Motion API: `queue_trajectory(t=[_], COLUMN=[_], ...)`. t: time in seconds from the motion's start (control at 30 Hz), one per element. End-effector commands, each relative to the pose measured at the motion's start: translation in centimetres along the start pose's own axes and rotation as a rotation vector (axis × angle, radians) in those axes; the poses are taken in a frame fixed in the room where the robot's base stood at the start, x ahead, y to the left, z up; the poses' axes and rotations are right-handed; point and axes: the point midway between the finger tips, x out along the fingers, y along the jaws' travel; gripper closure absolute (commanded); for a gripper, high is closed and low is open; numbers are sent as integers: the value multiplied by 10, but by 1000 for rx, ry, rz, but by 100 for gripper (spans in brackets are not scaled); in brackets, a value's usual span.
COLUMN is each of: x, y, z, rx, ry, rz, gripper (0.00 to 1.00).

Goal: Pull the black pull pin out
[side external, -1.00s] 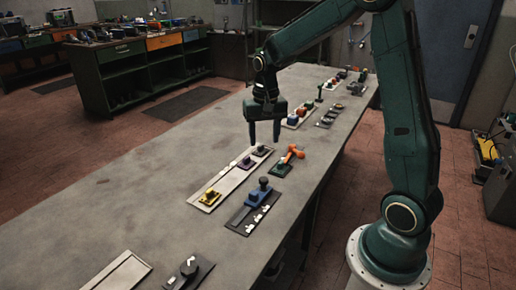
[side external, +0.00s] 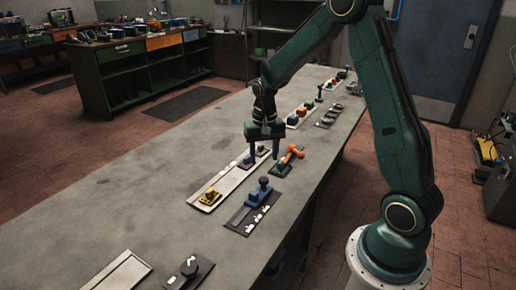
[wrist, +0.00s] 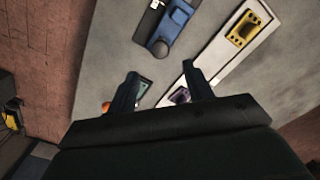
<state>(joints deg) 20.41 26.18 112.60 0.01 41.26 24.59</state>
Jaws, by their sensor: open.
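My gripper (side external: 264,156) is open and empty, pointing down low over the far end of the long pale strip (side external: 228,183). Its fingers (wrist: 161,84) are spread wide in the wrist view. Small dark fittings sit near that end, partly hidden by the fingers, and I cannot tell for sure which is the black pull pin. A purple block (side external: 246,162) is just left of the fingers, also seen between them in the wrist view (wrist: 180,96). Whether a finger touches anything is unclear.
A yellow block (side external: 210,196) is at the strip's near end. A blue piece with a dark knob (side external: 263,184) and an orange handle (side external: 293,152) stand close by. Another dark-knobbed plate (side external: 190,267) lies nearer.

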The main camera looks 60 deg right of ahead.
Motion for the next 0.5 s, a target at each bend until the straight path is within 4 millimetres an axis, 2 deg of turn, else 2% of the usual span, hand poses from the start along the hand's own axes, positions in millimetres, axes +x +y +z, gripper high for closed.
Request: queue_trajectory(t=[0.3,0.5], x=[50,72], y=[0,0], z=[1,0], rx=[0,0], ry=[-3,-2], rz=[2,1], gripper=[49,49])
